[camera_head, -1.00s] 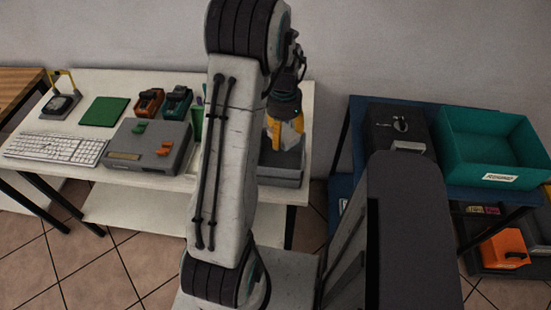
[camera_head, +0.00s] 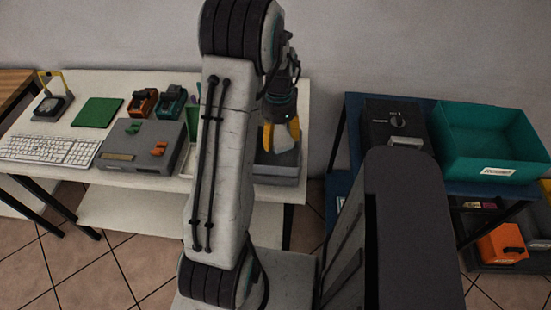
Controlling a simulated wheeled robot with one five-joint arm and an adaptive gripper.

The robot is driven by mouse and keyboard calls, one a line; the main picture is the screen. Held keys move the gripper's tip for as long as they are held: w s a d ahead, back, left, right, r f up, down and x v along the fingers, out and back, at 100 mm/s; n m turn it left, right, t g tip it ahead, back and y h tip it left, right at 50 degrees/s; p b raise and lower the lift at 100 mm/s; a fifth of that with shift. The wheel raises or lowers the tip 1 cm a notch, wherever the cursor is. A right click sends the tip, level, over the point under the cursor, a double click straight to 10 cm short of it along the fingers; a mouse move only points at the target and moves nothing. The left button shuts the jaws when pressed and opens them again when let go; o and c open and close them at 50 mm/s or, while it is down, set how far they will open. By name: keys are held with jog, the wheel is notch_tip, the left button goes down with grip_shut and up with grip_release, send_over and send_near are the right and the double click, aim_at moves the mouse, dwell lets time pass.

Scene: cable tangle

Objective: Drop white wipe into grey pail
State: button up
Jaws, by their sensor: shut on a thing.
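My gripper (camera_head: 281,136), with yellow fingers, is above the right end of the white table, partly hidden by my arm. It is shut on a small white thing, likely the white wipe (camera_head: 282,141), which shows between the fingers. Just below and behind the fingers is a grey box-like container (camera_head: 285,170) on the table, its left part hidden by my arm. I cannot tell whether this is the grey pail, or whether the wipe touches it. No other grey pail is clear in view.
The white table (camera_head: 75,172) also holds a keyboard (camera_head: 48,150), a green mat (camera_head: 97,112), a grey device (camera_head: 140,147), and orange (camera_head: 142,102) and teal (camera_head: 172,102) tools. At right, a blue bench bears a black box (camera_head: 394,124) and a teal bin (camera_head: 490,145); an orange box (camera_head: 502,243) is below.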

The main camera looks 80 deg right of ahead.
jog(key=shift+f+b, duration=1.25)
jog(key=shift+f, duration=0.8)
jog(key=o, duration=1.2)
notch_tip(320, 180, up, 12)
jog(key=shift+r, duration=0.1)
